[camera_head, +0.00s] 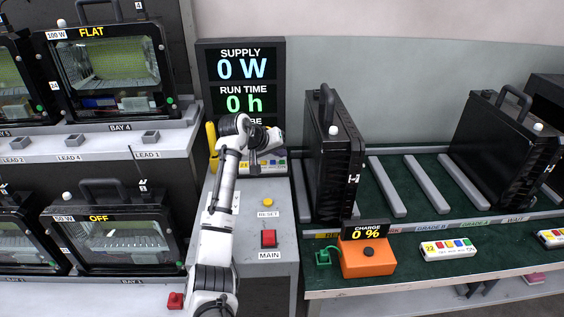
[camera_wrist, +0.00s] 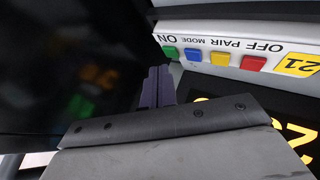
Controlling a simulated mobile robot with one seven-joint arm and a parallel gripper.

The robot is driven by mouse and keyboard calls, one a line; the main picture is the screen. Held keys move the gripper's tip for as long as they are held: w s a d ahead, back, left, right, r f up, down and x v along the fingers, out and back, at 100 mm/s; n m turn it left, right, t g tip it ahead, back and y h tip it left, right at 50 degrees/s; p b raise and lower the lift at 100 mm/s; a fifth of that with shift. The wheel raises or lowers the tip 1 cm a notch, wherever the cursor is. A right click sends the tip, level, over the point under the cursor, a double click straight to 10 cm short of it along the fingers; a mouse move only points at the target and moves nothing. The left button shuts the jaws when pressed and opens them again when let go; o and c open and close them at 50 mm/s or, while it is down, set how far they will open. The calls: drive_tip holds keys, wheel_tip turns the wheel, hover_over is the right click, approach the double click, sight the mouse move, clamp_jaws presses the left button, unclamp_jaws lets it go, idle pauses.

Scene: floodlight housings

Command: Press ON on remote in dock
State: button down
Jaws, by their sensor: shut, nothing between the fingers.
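The remote (camera_wrist: 235,45) is a white bar with a yellow 21 label and red, yellow, blue and green buttons in the wrist view. Its green button (camera_wrist: 170,52) sits by the printed word ON. My gripper (camera_wrist: 158,72) is shut and empty, its dark fingertips just below the green button in that picture. I cannot tell whether they touch it. In the head view the remote (camera_head: 272,166) lies at the back of the grey console, partly hidden by my gripper (camera_head: 254,168). The dock's shape is not clear.
The supply display (camera_head: 240,82) reads 0 W and 0 h behind my arm. A yellow RESET button (camera_head: 267,202) and a red MAIN button (camera_head: 268,238) are on the console front. A black floodlight housing (camera_head: 335,160) stands close at right. Another remote (camera_head: 447,249) lies on the right bench.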

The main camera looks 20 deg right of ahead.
sight(280, 163)
drive_tip(key=shift+f, duration=0.1)
idle(0.6)
drive_tip(key=shift+f, duration=0.35)
drive_tip(key=shift+f, duration=0.35)
idle(0.7)
drive_tip(key=shift+r+p, duration=0.75)
drive_tip(key=shift+p, duration=0.25)
wheel_tip(280, 163, up, 5)
drive_tip(key=p, duration=0.4)
drive_tip(key=shift+r, duration=0.1)
idle(0.3)
